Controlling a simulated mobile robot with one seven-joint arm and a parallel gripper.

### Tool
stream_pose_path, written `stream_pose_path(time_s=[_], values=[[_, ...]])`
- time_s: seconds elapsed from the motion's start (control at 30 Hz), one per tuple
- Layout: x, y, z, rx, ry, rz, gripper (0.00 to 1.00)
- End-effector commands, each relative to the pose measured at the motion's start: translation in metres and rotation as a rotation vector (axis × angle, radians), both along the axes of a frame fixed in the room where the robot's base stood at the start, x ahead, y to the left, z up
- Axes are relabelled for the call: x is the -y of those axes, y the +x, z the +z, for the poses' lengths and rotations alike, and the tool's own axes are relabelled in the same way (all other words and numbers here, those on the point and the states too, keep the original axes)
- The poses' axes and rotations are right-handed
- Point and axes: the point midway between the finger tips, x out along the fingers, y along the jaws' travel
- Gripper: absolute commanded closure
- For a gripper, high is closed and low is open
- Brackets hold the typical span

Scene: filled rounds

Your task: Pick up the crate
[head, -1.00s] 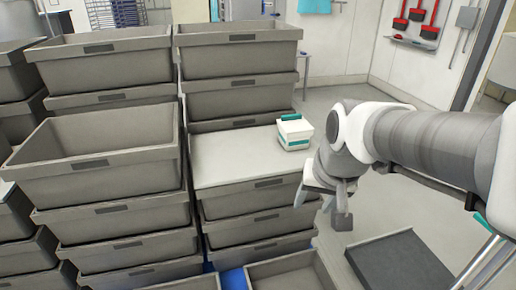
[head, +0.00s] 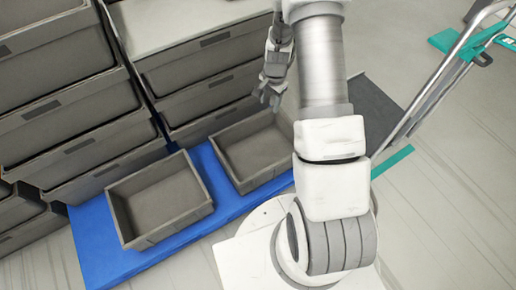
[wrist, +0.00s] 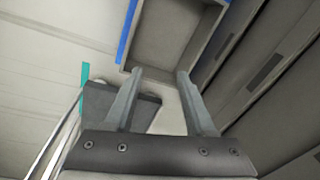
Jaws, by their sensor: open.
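Two empty, open grey crates stand side by side on a blue base in the head view. One is at the left (head: 203,208), the other at the right (head: 238,183). Which one the task means cannot be told. My gripper (head: 268,98) is near the far edge of the right crate, apparently above it and apart from it. In the wrist view my gripper (wrist: 160,75) has its two fingers spread with nothing between them. A grey crate (wrist: 138,58) lies beyond the fingertips, partly cut off by the top edge. My arm hides part of the right side.
Stacked grey crates (head: 80,150) rise behind the left crate, and another stack (head: 215,85) behind the right one. The blue base (head: 105,265) shows around both crates. A dark flat platform (head: 375,108) and metal handle rails (head: 430,95) stand at the right.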

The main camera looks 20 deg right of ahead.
Motion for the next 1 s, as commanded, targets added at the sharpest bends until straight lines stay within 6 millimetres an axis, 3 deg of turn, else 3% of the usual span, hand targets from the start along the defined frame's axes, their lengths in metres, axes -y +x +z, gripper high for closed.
stream_pose_path(time_s=[0.03,0.1,0.3,0.4,0.53,0.67,1.0], values=[[0.005,-0.005,-0.037,-0.024,0.004,-0.039,0.45],[0.011,-0.011,-0.076,-0.046,0.007,-0.093,0.45],[0.024,-0.033,-0.165,-0.093,0.009,-0.225,0.45],[0.027,-0.043,-0.192,-0.107,0.008,-0.266,0.45],[0.029,-0.050,-0.212,-0.116,0.007,-0.295,0.45],[0.029,-0.052,-0.231,-0.121,0.007,-0.302,0.45],[0.029,-0.052,-0.305,-0.120,0.007,-0.300,0.45]])
